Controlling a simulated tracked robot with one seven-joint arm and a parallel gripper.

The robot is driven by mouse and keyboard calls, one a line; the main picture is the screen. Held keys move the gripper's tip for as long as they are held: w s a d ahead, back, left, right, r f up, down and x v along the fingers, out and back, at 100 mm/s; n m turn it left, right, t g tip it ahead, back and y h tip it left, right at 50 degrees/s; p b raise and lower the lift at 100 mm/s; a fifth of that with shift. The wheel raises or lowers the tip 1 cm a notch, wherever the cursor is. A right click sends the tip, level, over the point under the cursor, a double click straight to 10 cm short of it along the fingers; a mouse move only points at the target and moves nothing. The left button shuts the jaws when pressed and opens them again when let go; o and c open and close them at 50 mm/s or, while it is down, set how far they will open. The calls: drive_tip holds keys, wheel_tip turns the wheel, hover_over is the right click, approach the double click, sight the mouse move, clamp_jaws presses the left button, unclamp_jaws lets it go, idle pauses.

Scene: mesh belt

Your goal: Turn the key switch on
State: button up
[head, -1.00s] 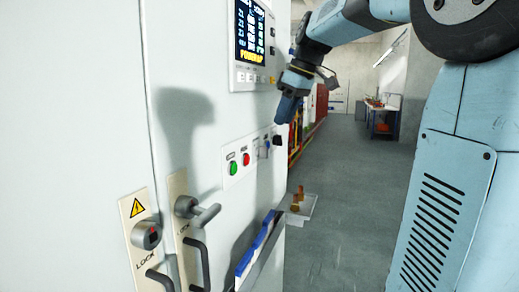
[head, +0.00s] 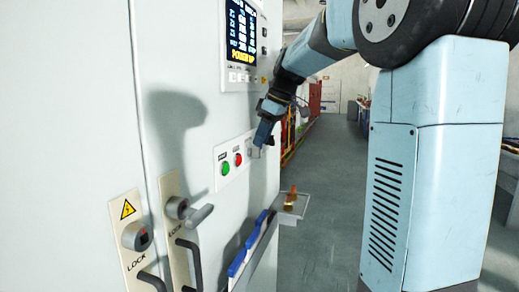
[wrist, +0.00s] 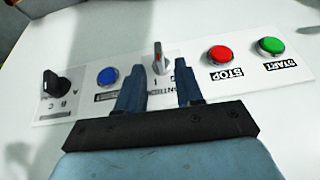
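My gripper (wrist: 157,68) is open, with one finger on each side of the switch handle in that view. I cannot tell whether the fingers touch it. In the head view my gripper (head: 262,141) is at the right end of the strip on the cabinet front and largely covers the switch.
The strip also carries a black selector (wrist: 58,87), a blue button (wrist: 107,76), a red STOP button (wrist: 218,54) and a green START button (wrist: 271,45). Lower on the cabinet are a lever handle (head: 190,210) and a ledge with blue items (head: 247,247). The aisle floor (head: 330,180) is clear.

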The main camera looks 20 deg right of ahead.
sight(254, 152)
drive_tip(key=shift+x, duration=2.1)
